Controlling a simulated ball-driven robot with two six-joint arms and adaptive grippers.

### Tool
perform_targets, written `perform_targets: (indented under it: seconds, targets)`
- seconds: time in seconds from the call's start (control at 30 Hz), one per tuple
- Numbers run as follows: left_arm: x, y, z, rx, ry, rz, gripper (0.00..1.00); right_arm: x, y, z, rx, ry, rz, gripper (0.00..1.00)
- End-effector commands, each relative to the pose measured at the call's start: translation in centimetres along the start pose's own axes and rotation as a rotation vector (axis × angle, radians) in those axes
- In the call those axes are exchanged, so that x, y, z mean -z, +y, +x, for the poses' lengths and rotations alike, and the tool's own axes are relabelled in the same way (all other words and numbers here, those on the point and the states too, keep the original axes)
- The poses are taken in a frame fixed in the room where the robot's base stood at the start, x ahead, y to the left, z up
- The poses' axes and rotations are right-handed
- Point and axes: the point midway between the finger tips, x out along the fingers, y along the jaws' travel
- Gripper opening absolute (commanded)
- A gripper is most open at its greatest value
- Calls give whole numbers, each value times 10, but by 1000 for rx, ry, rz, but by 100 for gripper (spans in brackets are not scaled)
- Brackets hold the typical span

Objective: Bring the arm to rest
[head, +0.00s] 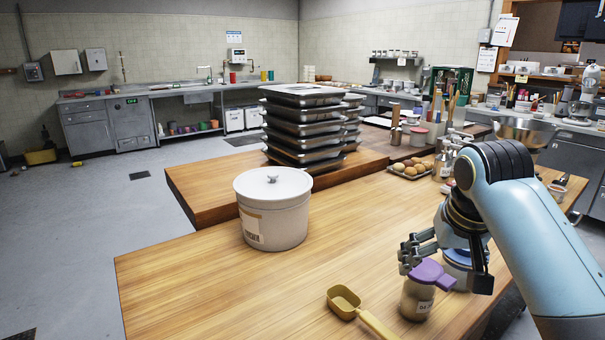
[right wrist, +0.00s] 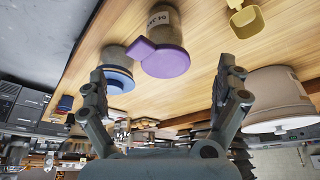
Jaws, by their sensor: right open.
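My right arm (head: 525,225) comes in from the right, and its gripper (head: 440,262) hangs low over the front right of the wooden table. In the right wrist view the two fingers of the gripper (right wrist: 162,78) stand wide apart with nothing held between them. A jar with a purple lid (head: 418,300) stands just in front of the fingers; its lid (right wrist: 168,61) lies beyond the fingertips in the wrist view. A blue-lidded jar (head: 457,257) is partly hidden behind the gripper and shows close to one finger in the wrist view (right wrist: 115,78). My left gripper is out of view.
A yellow scoop (head: 343,302) lies left of the purple-lidded jar. A white lidded tub (head: 273,220) stands mid-table. Stacked dark trays (head: 303,130) and a tray of eggs or buns (head: 410,169) are farther back. The table's front left is clear.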

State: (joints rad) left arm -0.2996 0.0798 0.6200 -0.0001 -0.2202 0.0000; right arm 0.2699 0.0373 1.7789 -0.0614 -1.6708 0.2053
Motion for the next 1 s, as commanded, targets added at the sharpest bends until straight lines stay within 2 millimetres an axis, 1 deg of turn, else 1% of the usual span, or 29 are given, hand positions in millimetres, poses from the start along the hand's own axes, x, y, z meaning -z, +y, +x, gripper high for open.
perform_targets:
  seconds: [0.03, 0.07, 0.1, 0.2, 0.3, 0.4, 0.6, 0.8, 0.83, 0.9, 0.97, 1.0]
  targets:
    - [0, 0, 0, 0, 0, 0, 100, -28, 8, 5, -5, -12, -19, 100]
    - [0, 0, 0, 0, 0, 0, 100, -45, 12, 6, -6, -15, -35, 100]
    - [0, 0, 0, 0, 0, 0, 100, -69, 18, 5, -7, -20, -57, 100]
    - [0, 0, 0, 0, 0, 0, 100, -121, 31, -3, -8, -27, -113, 100]
    - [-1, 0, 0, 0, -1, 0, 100, -158, 39, -13, -5, -32, -157, 100]
    - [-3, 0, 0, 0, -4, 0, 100, -187, 46, -25, -2, -38, -193, 100]
    - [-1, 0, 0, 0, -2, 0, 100, -231, 54, -49, 8, -48, -253, 100]
    - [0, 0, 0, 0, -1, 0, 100, -266, 61, -76, 20, -58, -307, 100]
    - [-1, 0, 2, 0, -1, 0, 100, -269, 61, -71, 20, -61, -310, 100]
    - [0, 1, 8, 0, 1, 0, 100, -271, 61, -45, 19, -69, -306, 100]
    - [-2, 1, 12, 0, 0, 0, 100, -275, 61, -28, 18, -73, -304, 100]
    - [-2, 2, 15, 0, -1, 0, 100, -278, 61, -16, 17, -78, -303, 100]
